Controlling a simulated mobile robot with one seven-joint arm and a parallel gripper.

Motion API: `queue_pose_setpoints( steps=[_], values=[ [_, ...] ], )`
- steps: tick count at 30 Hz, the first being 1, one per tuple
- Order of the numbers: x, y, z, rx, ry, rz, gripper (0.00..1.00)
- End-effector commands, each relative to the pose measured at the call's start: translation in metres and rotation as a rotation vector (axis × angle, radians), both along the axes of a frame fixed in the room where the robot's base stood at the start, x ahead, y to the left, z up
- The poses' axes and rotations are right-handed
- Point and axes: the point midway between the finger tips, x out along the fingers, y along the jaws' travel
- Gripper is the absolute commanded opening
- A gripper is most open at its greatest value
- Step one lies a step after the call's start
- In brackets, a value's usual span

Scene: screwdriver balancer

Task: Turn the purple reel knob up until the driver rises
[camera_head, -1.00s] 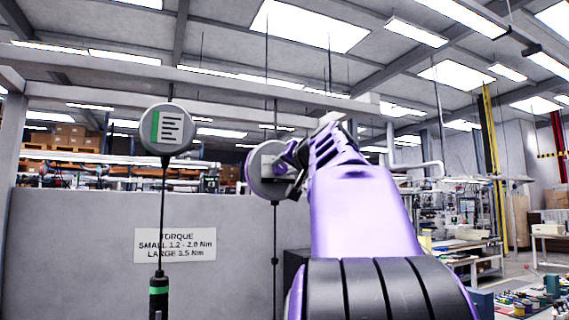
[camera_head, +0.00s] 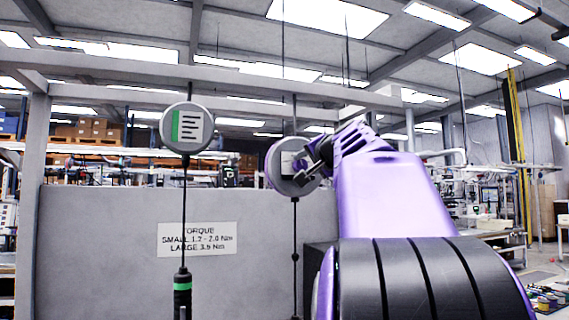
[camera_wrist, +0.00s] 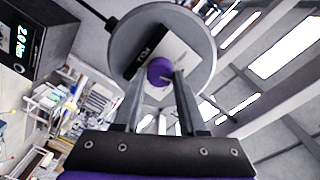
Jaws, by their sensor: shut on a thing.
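The purple reel knob (camera_wrist: 160,71) sits at the centre of a round grey reel (camera_wrist: 203,60) in the wrist view. My gripper (camera_wrist: 158,78) has one finger on each side of the knob and is shut on it. In the head view the same reel (camera_head: 280,182) hangs from the overhead rail, partly covered by my gripper (camera_head: 316,168). Its cable (camera_head: 295,228) runs straight down with a dark bead on it. The driver below leaves the bottom of the picture, so its body is not clearly seen.
A second reel (camera_head: 187,128) with a green stripe hangs to the left, with a green-banded driver (camera_head: 182,287) below it. A grey panel with a torque sign (camera_head: 198,239) stands behind. In the wrist view a dark box (camera_wrist: 32,38) shows "2.0 Nm".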

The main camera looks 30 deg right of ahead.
Motion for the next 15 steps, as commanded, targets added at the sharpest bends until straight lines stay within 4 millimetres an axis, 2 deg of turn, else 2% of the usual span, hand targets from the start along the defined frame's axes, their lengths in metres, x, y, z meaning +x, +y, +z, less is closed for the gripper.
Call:
queue_pose_setpoints(
  steps=[8,9,13,15],
  values=[
    [0.0,0.0002,0.0006,0.0,-0.001,0.0,0.0],
    [0.0,0.0002,0.0006,0.0,-0.001,0.0,0.48],
    [0.0,0.0002,0.0005,0.0,-0.001,0.001,0.71],
    [0.0,0.0002,0.0004,0.0,-0.001,0.001,0.71]
  ],
)
